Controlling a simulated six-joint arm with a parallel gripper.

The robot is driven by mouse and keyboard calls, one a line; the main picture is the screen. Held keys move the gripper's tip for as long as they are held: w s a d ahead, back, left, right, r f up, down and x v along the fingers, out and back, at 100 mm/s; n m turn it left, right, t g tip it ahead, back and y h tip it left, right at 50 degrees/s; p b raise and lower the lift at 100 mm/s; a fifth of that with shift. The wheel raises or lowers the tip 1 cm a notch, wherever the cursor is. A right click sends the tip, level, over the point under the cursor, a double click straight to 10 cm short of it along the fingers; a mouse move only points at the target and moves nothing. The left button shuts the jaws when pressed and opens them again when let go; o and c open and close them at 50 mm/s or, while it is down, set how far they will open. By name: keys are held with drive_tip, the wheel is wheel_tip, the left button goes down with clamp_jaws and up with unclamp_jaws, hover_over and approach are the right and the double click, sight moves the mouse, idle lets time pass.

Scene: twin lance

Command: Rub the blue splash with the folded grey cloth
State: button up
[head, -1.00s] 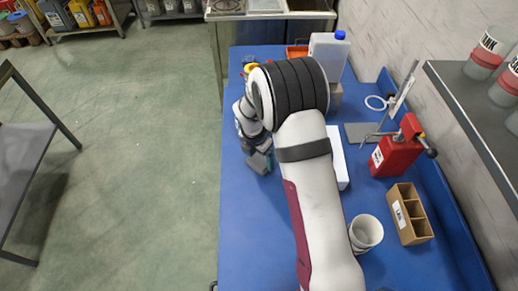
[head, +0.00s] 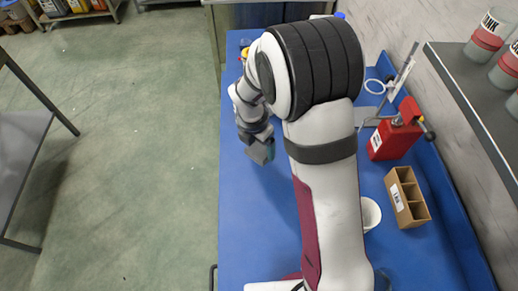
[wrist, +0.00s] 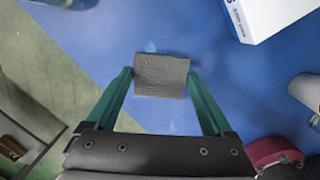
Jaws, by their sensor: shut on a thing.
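The folded grey cloth (wrist: 162,76) is held between the two green fingers of my gripper (wrist: 161,82), its far edge forward of the fingertips. In the head view the cloth (head: 259,153) shows as a small grey patch under my gripper (head: 265,147), near the table's left edge. A faint lighter blue mark, which looks like the blue splash (wrist: 150,47), lies on the blue table just beyond the cloth's far edge. The cloth may hide part of it. I cannot tell whether the cloth touches the table. In the head view I cannot make out the splash.
A white box (wrist: 268,12) lies at the upper right of the wrist view. A white cup (head: 371,213), a cardboard divider box (head: 407,197) and a red can (head: 394,139) stand to the right on the blue table (head: 255,220). The left edge drops to green floor.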

drive_tip(key=shift+r, duration=1.55)
drive_tip(key=shift+d, duration=0.1)
drive_tip(key=shift+s+d, duration=0.1)
drive_tip(key=shift+d, duration=0.65)
drive_tip(key=shift+f, duration=3.75)
drive_tip(key=shift+w+f, duration=0.25)
drive_tip(key=shift+w, duration=0.35)
drive_tip(key=shift+c, duration=0.7)
drive_tip(key=shift+w+f, duration=0.1)
drive_tip(key=shift+w, duration=1.35)
drive_tip(key=shift+s, duration=2)
drive_tip(key=shift+r, duration=4.1)
